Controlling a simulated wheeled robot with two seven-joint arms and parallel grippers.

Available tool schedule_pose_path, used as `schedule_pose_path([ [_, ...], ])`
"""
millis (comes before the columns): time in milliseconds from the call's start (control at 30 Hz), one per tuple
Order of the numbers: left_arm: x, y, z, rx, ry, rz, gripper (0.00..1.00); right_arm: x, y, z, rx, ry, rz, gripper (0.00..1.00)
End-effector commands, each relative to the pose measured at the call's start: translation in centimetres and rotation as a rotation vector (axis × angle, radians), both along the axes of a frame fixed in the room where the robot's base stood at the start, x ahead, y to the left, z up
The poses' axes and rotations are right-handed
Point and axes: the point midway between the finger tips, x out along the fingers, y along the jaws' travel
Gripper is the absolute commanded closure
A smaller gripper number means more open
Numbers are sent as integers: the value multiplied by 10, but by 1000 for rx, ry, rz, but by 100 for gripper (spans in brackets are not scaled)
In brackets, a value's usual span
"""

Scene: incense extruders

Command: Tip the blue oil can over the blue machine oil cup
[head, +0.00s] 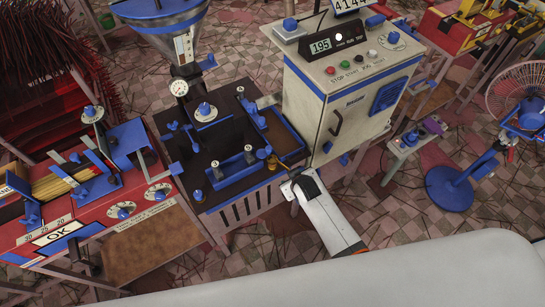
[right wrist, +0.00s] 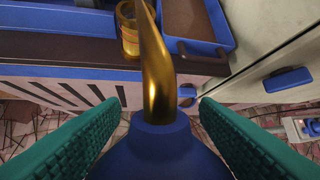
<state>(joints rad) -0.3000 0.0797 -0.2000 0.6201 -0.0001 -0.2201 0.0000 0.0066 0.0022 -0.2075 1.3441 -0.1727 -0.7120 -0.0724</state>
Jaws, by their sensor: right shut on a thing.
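The blue oil can (right wrist: 155,150) with its curved brass spout (right wrist: 157,75) is between the green pads of my right gripper (right wrist: 158,135), which is shut on it. The spout's tip runs out of the top of the right wrist view. In the head view my right arm hides most of the can. A brass cup (right wrist: 129,38) stands on the machine top just left of the spout. It also shows in the head view (head: 272,163), near a small blue part (head: 262,153); I cannot tell if they are one piece. My left gripper is not in view.
A blue-rimmed tray (right wrist: 222,48) lies right of the spout on the dark machine top (head: 228,152). A beige control cabinet (head: 335,120) stands close on the right. A red machine (head: 110,200) stands left.

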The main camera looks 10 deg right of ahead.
Motion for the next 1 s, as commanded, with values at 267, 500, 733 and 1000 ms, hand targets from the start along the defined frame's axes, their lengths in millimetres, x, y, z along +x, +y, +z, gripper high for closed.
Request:
schedule_pose_path([
  [267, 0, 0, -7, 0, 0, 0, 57, 1, 0, -3, 18, -39, 0, 76],
  [500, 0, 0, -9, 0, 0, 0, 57, 1, 0, -5, 20, -43, 0, 76],
  [733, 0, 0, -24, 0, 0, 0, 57, 2, 0, -14, 50, -103, -1, 76],
  [1000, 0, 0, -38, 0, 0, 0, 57, 3, 1, -22, 83, -173, -1, 76],
])
